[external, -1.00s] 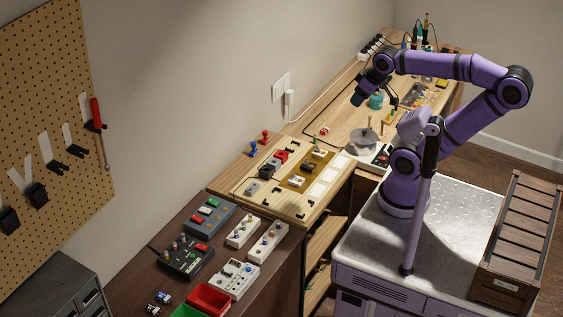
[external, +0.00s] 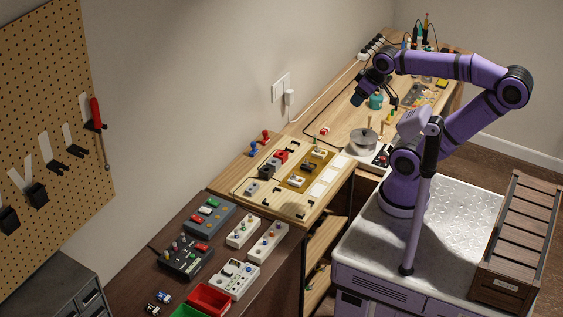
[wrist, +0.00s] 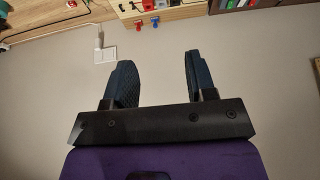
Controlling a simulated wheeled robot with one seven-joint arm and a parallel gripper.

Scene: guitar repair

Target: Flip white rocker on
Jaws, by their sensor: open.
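Which rocker the task means is hard to tell at this size. A small white rocker-like piece (external: 205,211) shows on the grey switch box (external: 222,222) on the dark bench, between green and red pieces. Another pale piece (external: 318,154) sits on the light wooden board (external: 262,205). Their on or off positions are too small to read. My gripper (external: 360,98) is raised over the far wooden bench, well away from both. In the wrist view my gripper (wrist: 158,68) is open and empty, its dark fingers apart in front of the bare wall.
White switch boxes (external: 268,242), a black switch box (external: 183,257) and a red bin (external: 209,298) crowd the dark bench. A grey round pot (external: 363,141) and a teal jar (external: 376,102) stand on the far bench. A wall outlet (external: 281,88) has a plug and cable.

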